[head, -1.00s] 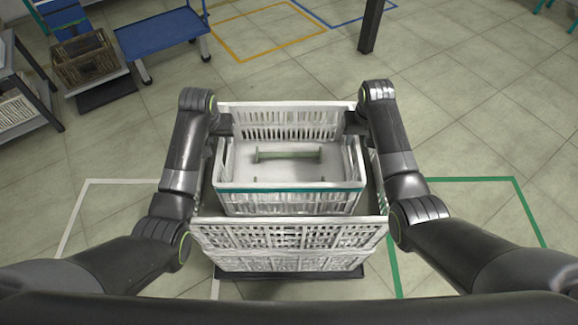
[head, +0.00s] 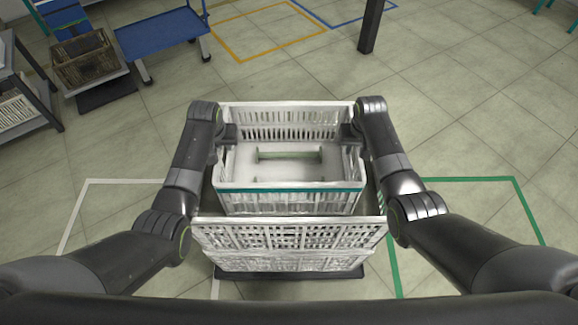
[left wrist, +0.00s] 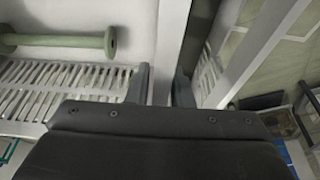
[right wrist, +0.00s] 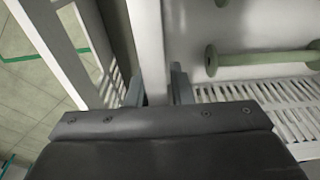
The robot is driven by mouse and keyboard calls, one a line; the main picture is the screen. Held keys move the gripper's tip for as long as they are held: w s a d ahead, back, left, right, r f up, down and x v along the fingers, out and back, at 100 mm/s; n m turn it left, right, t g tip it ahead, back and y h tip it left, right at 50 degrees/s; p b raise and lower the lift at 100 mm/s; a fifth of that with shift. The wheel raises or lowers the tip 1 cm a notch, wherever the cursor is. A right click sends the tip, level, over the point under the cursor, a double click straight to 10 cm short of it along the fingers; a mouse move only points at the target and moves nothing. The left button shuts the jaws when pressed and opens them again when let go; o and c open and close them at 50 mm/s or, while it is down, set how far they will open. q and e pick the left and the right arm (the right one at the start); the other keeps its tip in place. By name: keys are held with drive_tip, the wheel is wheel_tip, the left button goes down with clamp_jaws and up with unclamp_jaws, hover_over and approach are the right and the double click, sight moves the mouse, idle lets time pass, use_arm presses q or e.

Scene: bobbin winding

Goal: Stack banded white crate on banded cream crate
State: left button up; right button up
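A white crate with a teal band (head: 290,190) sits inside a larger pale, slatted crate (head: 290,236) in the head view. A green bobbin (head: 290,155) lies inside the banded crate. My left gripper (head: 229,134) is at its left side wall and my right gripper (head: 349,134) is at its right side wall. In the left wrist view the left fingers (left wrist: 162,88) straddle a wall top. In the right wrist view the right fingers (right wrist: 158,88) do the same. The wall nearly fills each gap; firm contact is unclear. I cannot see a band on the larger crate.
The larger crate stands on a dark base (head: 290,274). Floor outlines in white, green (head: 470,179), orange and blue surround it. A blue cart (head: 160,38), a wicker basket (head: 85,63) and a rack stand at the far left. A dark post (head: 370,25) stands behind.

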use_arm(q)
clamp_jaws()
use_arm(e)
clamp_jaws()
idle(0.6)
use_arm(q)
drive_tip(key=shift+r, duration=0.1)
